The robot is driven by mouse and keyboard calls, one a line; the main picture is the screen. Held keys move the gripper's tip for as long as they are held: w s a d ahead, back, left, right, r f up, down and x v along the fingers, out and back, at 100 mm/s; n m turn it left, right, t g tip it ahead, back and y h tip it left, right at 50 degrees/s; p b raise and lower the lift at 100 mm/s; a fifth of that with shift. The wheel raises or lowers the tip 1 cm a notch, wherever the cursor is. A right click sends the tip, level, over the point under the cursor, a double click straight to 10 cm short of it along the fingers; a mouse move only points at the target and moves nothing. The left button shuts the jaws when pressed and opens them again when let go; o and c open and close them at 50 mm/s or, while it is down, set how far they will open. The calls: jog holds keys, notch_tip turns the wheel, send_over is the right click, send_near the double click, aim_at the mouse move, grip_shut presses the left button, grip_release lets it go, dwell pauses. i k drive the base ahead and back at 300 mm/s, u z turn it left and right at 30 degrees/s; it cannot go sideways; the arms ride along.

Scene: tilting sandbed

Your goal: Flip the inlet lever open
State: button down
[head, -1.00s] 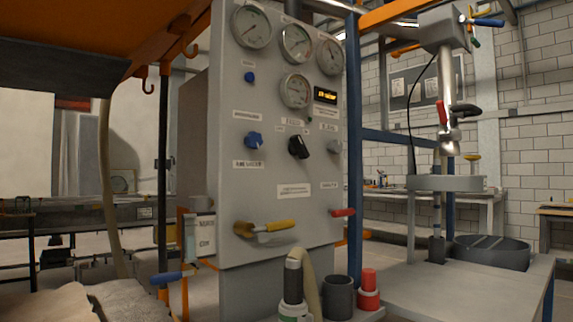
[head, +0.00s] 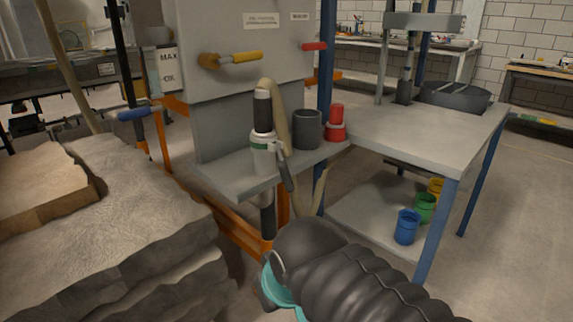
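A lever with a yellow grip (head: 240,57) and a brass-coloured body lies nearly level on the grey panel (head: 205,25). A short red lever (head: 314,46) sits on the same panel, to the right. A blue-handled lever (head: 132,114) is at the left, by the orange frame. I cannot tell from the labels which one is the inlet lever. My dark ribbed arm with a teal ring fills the bottom middle, below and in front of the panel. No gripper fingers show, and nothing touches the levers.
The sandbed (head: 120,215) lies left. A grey table (head: 430,130) stands right, with coloured buckets below. The floor at right is clear.

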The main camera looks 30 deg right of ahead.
aim_at(285, 173)
jog(key=z, duration=0.85)
jog(key=k, duration=1.05)
jog(key=u, duration=0.8)
